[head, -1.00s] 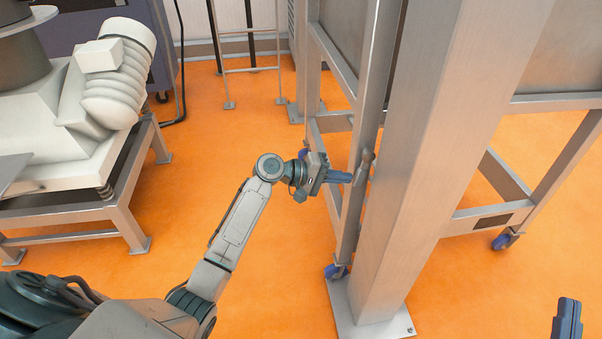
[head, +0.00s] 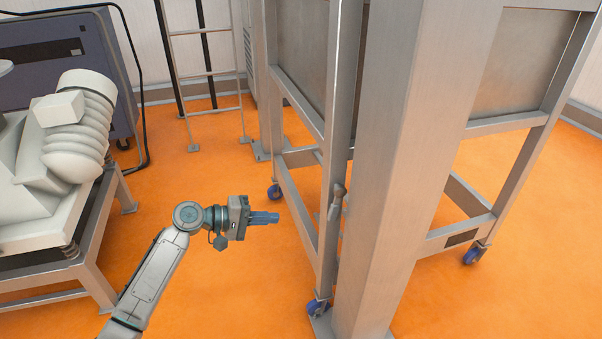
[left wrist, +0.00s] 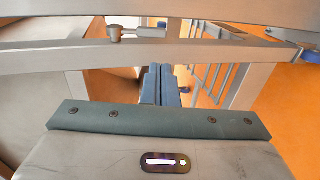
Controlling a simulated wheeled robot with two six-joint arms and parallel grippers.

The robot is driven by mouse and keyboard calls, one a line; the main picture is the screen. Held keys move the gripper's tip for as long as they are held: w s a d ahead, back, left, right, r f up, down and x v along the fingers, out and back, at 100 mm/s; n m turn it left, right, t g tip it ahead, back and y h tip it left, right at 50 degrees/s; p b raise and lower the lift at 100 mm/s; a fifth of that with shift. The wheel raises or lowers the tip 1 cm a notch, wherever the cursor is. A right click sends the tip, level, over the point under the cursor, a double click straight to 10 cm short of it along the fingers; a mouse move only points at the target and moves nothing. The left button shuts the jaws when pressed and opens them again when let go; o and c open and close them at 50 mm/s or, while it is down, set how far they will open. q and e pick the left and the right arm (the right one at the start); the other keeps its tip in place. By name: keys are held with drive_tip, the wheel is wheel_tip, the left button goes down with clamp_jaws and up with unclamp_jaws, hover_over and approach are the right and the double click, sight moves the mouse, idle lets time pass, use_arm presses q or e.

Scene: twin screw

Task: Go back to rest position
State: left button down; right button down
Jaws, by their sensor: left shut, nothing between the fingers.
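My left gripper (head: 266,218) shows in the head view, pointing right over the orange floor. Its blue fingers are shut with nothing between them, and they are apart from the steel frame. In the left wrist view, the shut fingers (left wrist: 161,86) point toward a steel beam. A small metal handle (head: 337,200) sits on the frame's upright to the right of the gripper. What looks like the same handle shows in the left wrist view (left wrist: 116,30). My right gripper is out of view.
A thick steel column (head: 405,170) and a wheeled steel frame (head: 332,120) stand right of my left arm. A white ribbed machine (head: 78,140) rests on a stand at the left. A ladder (head: 208,70) stands at the back. Orange floor (head: 235,280) around the gripper is clear.

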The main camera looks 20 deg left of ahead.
use_arm(q)
drive_tip(key=shift+s, duration=0.1)
